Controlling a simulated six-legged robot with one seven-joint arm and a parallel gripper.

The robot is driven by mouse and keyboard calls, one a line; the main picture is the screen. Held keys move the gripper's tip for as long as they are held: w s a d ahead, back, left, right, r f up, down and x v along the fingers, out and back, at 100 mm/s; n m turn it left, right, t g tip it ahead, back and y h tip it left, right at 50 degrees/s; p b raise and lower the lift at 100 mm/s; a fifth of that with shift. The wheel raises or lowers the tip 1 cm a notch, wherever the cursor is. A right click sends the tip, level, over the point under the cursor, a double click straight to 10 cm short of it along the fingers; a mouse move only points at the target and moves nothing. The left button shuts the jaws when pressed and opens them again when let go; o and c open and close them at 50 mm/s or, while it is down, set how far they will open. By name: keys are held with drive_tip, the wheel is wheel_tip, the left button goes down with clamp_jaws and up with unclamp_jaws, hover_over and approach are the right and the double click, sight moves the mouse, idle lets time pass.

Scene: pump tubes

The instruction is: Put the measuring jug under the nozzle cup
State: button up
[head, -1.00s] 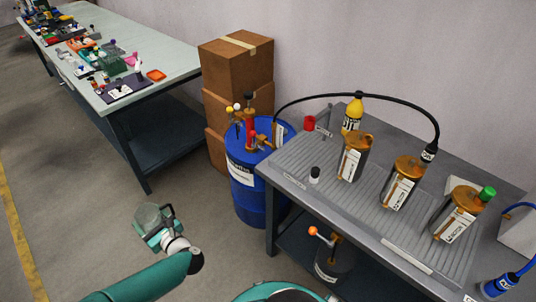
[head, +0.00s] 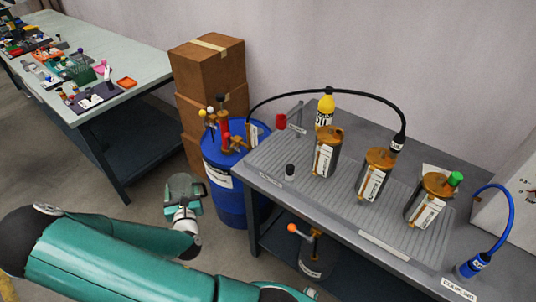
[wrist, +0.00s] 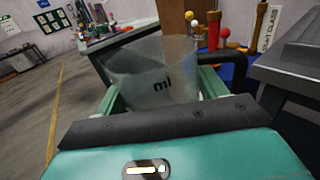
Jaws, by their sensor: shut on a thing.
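The measuring jug (head: 180,187) is clear, with a dark handle. It also shows in the wrist view (wrist: 150,72), where its wall carries the letters "ml" and the handle is at right. My gripper (head: 187,205) is shut on it, with one green finger on each side, and holds it up beside the blue drum, left of the grey bench. In the wrist view my gripper (wrist: 160,92) has the jug between its fingers. A small red cup (head: 281,121) is by a grey bracket at the bench's back left corner. I cannot tell if it is the nozzle cup.
A blue drum (head: 228,179) with valves stands against the grey bench (head: 330,205). Cardboard boxes (head: 205,77) stand behind the drum. A cluttered table (head: 130,60) is at left; floor lies between.

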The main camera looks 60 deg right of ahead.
drive_tip(key=s+d+r+m+g+h, duration=0.2)
drive_tip(key=s+d+m+g+h, duration=0.15)
drive_tip(key=s+d+g, duration=0.4)
drive_tip(key=s+d+r+m+g+h, duration=0.25)
drive_tip(key=s+d+m+g, duration=0.25)
drive_tip(key=s+d, duration=0.45)
drive_tip(key=shift+y, duration=0.4)
drive_tip(key=d, duration=1.2)
drive_tip(key=shift+s+d+r, duration=0.15)
drive_tip(key=shift+s+d, duration=0.15)
drive_tip(key=shift+d, duration=0.05)
drive_tip(key=d, duration=0.3)
drive_tip(key=shift+d+f, duration=0.25)
drive_tip(key=shift+f, duration=0.5)
drive_tip(key=shift+w+f, duration=0.1)
drive_tip(key=o, duration=1)
drive_tip(key=shift+c, duration=0.2)
